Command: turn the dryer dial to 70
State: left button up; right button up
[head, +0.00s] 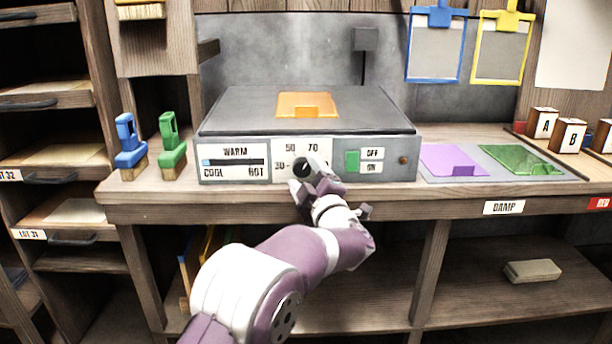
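The dryer (225,119) is a grey box on the wooden bench, with a front panel. Its dark round dial (301,168) sits under the printed marks 50 and 70, with 30 at its left. My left gripper (306,180) is at the dial, its fingers in front of and around the dial's lower part. The fingers hide part of the dial, so I cannot tell its pointer's direction or whether the fingers grip it. The 70 mark (313,149) is at the dial's upper right. My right gripper is not in view.
A green switch (352,161) with OFF and ON labels is right of the dial. An orange plate (307,105) lies on the lid. Blue (130,145) and green (171,146) brushes stand left. Purple (451,160) and green (523,159) sheets lie right.

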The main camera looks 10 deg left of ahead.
pick_arm(q)
jog(key=p+v, duration=0.3)
jog(key=v, duration=0.9)
jog(key=shift+s+d, duration=0.2)
jog(key=shift+s, duration=0.1)
